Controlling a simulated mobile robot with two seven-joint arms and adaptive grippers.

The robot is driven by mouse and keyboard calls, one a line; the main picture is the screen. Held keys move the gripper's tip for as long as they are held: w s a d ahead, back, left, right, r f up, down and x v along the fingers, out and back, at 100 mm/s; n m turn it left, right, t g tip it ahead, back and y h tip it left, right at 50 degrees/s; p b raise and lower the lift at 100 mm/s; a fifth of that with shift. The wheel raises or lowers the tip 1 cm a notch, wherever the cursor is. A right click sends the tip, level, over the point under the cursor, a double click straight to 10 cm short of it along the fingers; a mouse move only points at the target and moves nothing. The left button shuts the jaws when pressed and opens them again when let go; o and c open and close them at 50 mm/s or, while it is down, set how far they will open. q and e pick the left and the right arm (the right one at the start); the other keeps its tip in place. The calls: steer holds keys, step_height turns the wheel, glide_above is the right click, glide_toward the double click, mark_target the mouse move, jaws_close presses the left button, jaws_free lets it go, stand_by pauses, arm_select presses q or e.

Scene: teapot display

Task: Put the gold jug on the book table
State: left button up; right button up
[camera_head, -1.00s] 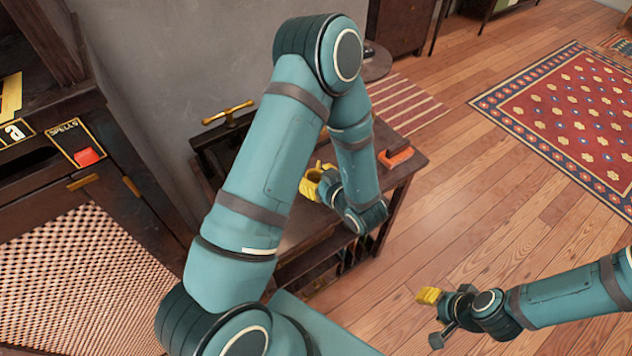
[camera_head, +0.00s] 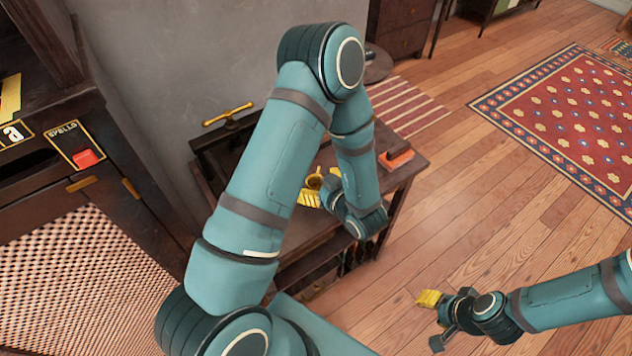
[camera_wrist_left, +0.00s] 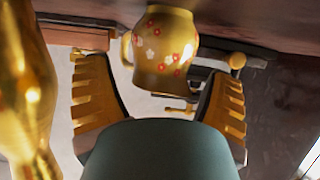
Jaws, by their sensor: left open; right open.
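The gold jug (camera_head: 315,180) shows partly behind my left arm in the head view, over the dark wooden book table (camera_head: 300,230). In the left wrist view, which looks upside down, the jug (camera_wrist_left: 165,48) has red and white flowers and a handle on its left. Its base appears to meet the dark table surface (camera_wrist_left: 228,20). My left gripper (camera_head: 309,199) is open close to the jug; its fingers (camera_wrist_left: 160,105) stand apart below it in the wrist picture, not closed on it. My right gripper (camera_head: 430,298) is open and empty above the floor.
A blurred gold object (camera_wrist_left: 25,90) stands very near the left wrist camera. An orange-red item (camera_head: 396,159) lies at the table's right end. A brass-handled dark object (camera_head: 228,118) is at the wall side. A dark cabinet (camera_head: 75,185) is at left.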

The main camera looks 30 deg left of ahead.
arm_select(q)
steer(key=p+v, duration=0.2)
steer(key=v, duration=0.9)
steer(key=shift+s+d, duration=0.15)
steer(key=shift+d, duration=0.1)
arm_select(e)
steer(key=shift+s+r, duration=0.25)
steer(key=shift+r, duration=0.95)
arm_select(q)
steer(key=shift+r, duration=0.1)
